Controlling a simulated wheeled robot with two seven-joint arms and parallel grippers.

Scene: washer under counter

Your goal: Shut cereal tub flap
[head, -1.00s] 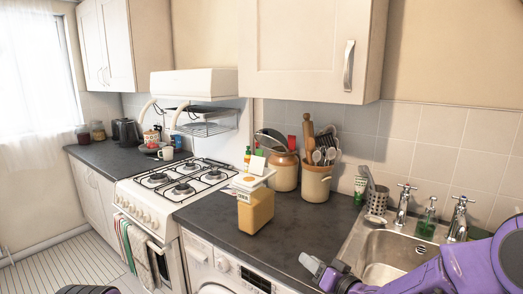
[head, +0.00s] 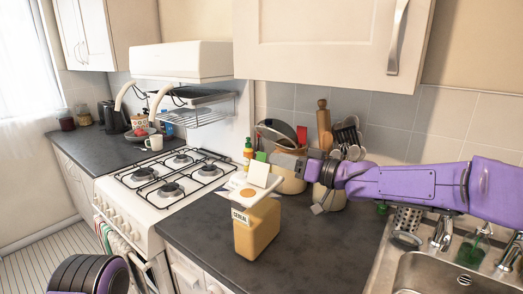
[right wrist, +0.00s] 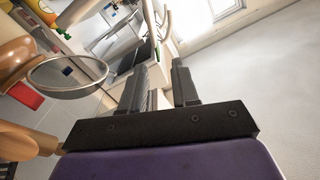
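The cereal tub (head: 257,228) stands on the dark counter beside the stove, a see-through box with tan contents, a white lid and a "CEREAL" label. Its white flap (head: 258,173) is open, standing up and tilted above the lid. My right gripper (head: 284,163) is just right of the flap at about its height, pointing left; contact cannot be made out. In the right wrist view its two fingers (right wrist: 159,86) are apart with nothing between them. Part of my left arm shows at the bottom left, but its gripper is out of frame.
Behind my right gripper stand crocks with utensils (head: 348,140) and a pan lid (right wrist: 68,70). The gas stove (head: 165,185) is left, the sink (head: 440,275) right. A wall cupboard (head: 330,40) hangs above. The counter right of the tub is clear.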

